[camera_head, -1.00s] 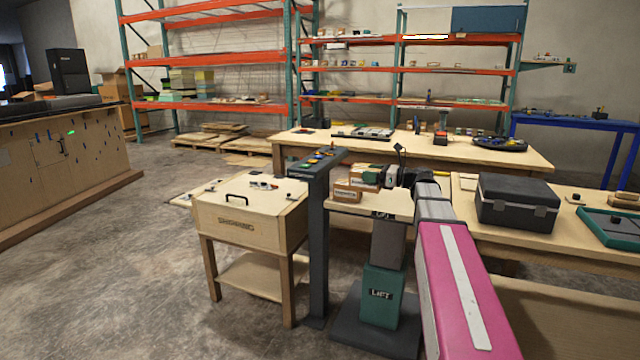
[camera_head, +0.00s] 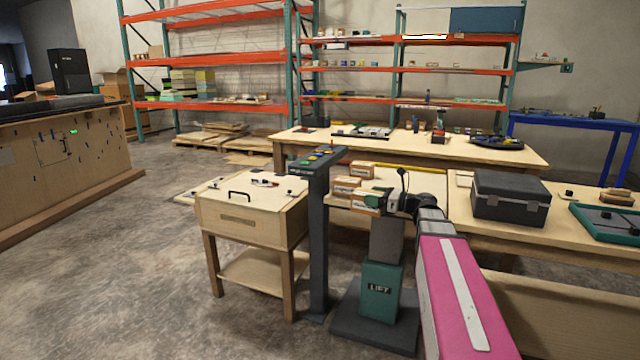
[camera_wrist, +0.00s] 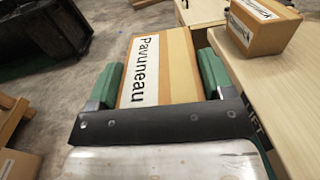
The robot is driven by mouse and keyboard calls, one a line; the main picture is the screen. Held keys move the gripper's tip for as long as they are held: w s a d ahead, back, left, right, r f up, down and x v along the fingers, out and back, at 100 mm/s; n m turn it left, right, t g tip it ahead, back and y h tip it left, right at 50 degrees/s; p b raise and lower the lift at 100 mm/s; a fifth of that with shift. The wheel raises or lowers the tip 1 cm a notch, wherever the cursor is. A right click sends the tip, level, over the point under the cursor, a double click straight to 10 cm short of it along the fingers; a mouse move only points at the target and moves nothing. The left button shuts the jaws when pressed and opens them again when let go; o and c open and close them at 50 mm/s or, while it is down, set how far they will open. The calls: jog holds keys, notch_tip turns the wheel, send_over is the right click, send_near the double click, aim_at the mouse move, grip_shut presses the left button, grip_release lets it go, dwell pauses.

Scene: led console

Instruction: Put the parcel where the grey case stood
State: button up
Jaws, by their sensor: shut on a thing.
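My gripper (camera_head: 382,201) is at the lift. In the wrist view its green fingers (camera_wrist: 160,80) are shut on the sides of a brown cardboard parcel (camera_wrist: 178,62) with a white label reading "Pavuneau". This parcel (camera_head: 364,201) shows small in the head view, partly hidden by the gripper. In the wrist view it is beside the edge of the lift's pale top; I cannot tell whether it touches anything underneath. A dark grey case (camera_head: 510,198) with a closed lid stands on the right wooden table (camera_head: 490,234).
Other parcels (camera_head: 346,184) stand close by; one (camera_wrist: 264,24) is on the lift top (camera_wrist: 275,90). The lift (camera_head: 380,290) stands beside a console post (camera_head: 318,240) with coloured buttons and a wooden cabinet (camera_head: 250,224). A green tray (camera_head: 608,222) lies right of the case.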

jog(key=s+f+m+t+h, duration=0.1)
jog(key=s+f+m+t, duration=0.1)
jog(key=s+f, duration=0.9)
jog(key=shift+d+f+t+h, duration=0.25)
jog(key=shift+f+t+h, duration=0.05)
jog(key=shift+h, duration=0.1)
